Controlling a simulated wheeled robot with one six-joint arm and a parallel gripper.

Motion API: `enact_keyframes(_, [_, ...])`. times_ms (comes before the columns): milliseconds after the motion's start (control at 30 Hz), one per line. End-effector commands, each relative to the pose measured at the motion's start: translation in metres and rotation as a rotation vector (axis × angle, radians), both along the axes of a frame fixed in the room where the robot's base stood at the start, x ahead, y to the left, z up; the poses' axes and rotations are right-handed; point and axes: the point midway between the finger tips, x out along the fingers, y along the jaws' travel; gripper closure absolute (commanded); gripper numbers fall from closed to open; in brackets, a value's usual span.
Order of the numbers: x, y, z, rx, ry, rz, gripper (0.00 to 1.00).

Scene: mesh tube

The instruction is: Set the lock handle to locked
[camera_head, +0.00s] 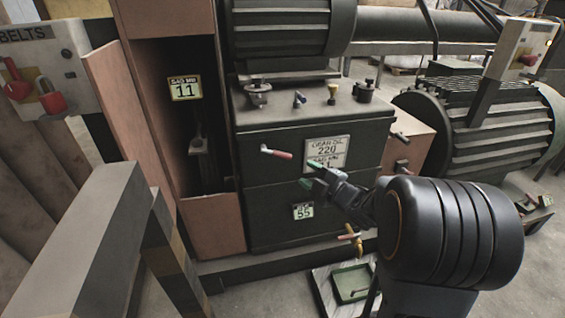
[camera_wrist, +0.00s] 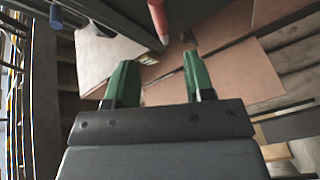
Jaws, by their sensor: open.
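A small lever with a red grip (camera_head: 278,153) sticks out from the front of the dark gear oil box. In the wrist view a red rod with a pale tip (camera_wrist: 157,16) shows beyond the fingertips, near the top; it looks like this lever. My gripper (camera_head: 313,176) has green fingertips and is open and empty, just below and right of the lever in the head view. In the wrist view my gripper (camera_wrist: 159,62) has a clear gap between its fingers. At the far left, the BELTS box carries a red handle (camera_head: 15,80) and a red padlock (camera_head: 50,98). Which handle is the lock handle is unclear.
The dark gear oil box (camera_head: 275,200) bears number plates and several small fittings on top. A brass tap (camera_head: 350,236) and a green tray (camera_head: 352,283) are below. A grey post frame (camera_head: 90,230) stands front left. Another control box (camera_head: 522,48) is at top right.

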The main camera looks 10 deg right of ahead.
Motion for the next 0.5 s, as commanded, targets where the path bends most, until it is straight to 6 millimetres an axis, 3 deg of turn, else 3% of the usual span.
enact_keyframes(500, [0.084,0.042,-0.001,0.000,-0.002,0.003,0.52])
